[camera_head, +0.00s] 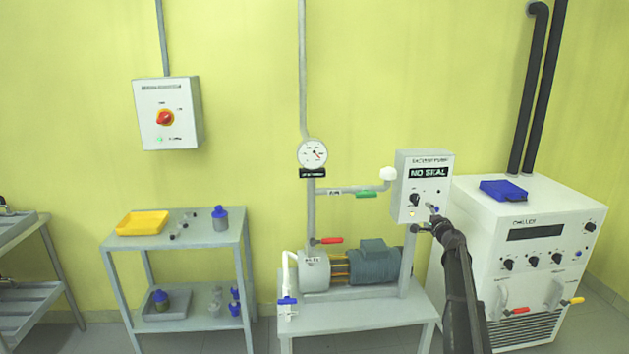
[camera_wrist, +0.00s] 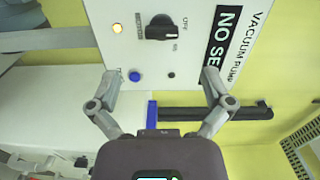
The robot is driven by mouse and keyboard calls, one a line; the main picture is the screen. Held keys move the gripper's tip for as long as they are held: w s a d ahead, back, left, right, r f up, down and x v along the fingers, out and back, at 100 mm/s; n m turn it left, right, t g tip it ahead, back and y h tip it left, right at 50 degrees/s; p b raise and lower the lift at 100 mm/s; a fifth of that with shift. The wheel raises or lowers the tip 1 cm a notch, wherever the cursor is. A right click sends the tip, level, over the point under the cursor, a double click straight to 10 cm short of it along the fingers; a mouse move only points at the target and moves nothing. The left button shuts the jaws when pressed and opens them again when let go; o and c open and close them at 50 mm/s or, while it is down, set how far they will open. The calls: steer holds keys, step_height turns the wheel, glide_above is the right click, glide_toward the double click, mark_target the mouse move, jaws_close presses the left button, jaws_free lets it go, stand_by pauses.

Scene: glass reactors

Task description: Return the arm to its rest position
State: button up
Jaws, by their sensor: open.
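My gripper (camera_head: 432,219) is at the front of the vacuum pump control box (camera_head: 423,164) in the head view, with my dark arm reaching up from the bottom. In the wrist view my gripper (camera_wrist: 160,85) has its two fingers spread wide, with nothing between them. The box face (camera_wrist: 188,75) lies ahead of the fingers, with a black rotary knob (camera_wrist: 160,27), a lit amber lamp (camera_wrist: 117,28) and a blue button (camera_wrist: 134,75). The box display (camera_head: 428,173) reads "NO SEAL". Whether a fingertip touches the box cannot be told.
The white chiller (camera_head: 528,240) stands close at the right of my arm, with a blue case (camera_head: 503,190) on top. The pump (camera_head: 372,263) and its bench (camera_head: 357,315) are to the left. A grey shelf (camera_head: 184,240) stands further left. Open floor (camera_head: 262,310) shows between shelf and bench.

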steer(key=s+a+f+n+g+y+p, duration=0.3)
steer(key=s+a+n+g, duration=0.25)
steer(key=s+a, duration=0.65)
steer(key=s+a+f+n+g+y+p, duration=0.3)
steer(key=s+a+n, duration=0.45)
steer(key=a, duration=0.85)
steer(key=s+a+f+n+g+h+p, duration=0.1)
steer(key=s+a+n+g+h+p, duration=0.1)
steer(key=s, duration=1.1)
steer(key=s+a+f+n+g+h+p, duration=0.1)
steer(key=s+g+h, duration=0.4)
steer(key=s, duration=0.8)
steer(key=shift+a+n+g+p, duration=0.4)
steer(key=shift+g+p, duration=0.25)
steer(key=shift+g, duration=0.5)
